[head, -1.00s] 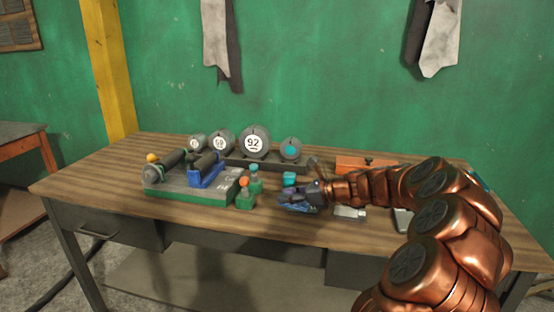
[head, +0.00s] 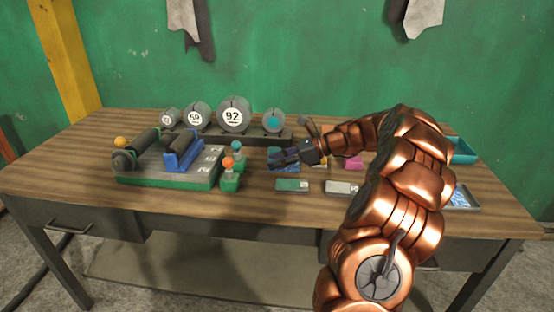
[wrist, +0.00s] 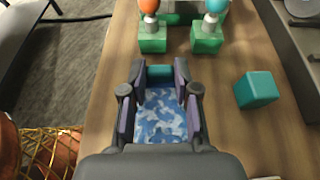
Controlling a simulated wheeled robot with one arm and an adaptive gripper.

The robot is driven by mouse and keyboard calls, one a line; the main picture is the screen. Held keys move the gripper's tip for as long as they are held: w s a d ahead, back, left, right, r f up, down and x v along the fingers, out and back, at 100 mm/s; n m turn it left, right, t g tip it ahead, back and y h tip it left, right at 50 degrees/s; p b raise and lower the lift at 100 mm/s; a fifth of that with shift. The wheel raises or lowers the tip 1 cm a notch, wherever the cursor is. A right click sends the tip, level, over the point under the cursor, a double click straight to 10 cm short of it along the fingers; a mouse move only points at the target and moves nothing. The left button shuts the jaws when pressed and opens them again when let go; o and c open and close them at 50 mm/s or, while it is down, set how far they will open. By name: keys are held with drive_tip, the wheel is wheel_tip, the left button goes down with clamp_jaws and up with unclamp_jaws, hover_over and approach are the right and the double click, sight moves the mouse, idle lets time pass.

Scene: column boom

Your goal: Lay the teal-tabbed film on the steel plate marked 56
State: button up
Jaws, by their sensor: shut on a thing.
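My gripper (head: 284,160) is shut on the film (wrist: 160,118), a blue-and-white camouflage sheet. Its teal tab (wrist: 160,72) shows at the far end, between the fingers (wrist: 159,98). In the head view the film is mostly hidden by my gripper, which is above the middle of the bench. Two small flat plates lie in front of it: one with a green face (head: 292,185) and a bare grey steel one (head: 341,188). Both have small labels that I cannot read, so I cannot tell which is marked 56.
A teal block (wrist: 256,89) stands beside the film. Green posts with an orange ball (wrist: 149,7) and a blue ball (wrist: 217,6) are beyond it. A roller fixture (head: 165,170) is left, round weights (head: 234,115) behind. A tray (head: 464,206) and teal bin (head: 465,152) are right.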

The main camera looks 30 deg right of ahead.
sight(278, 183)
drive_tip(key=shift+f+b, duration=1.45)
drive_tip(key=shift+f, duration=1.35)
drive_tip(key=shift+f+p, duration=0.15)
drive_tip(key=shift+p, duration=0.9)
drive_tip(key=o, duration=0.9)
drive_tip(key=shift+o, duration=0.2)
drive_tip(key=o, duration=0.5)
drive_tip(key=shift+r+p, duration=3.35)
drive_tip(key=shift+r, duration=0.15)
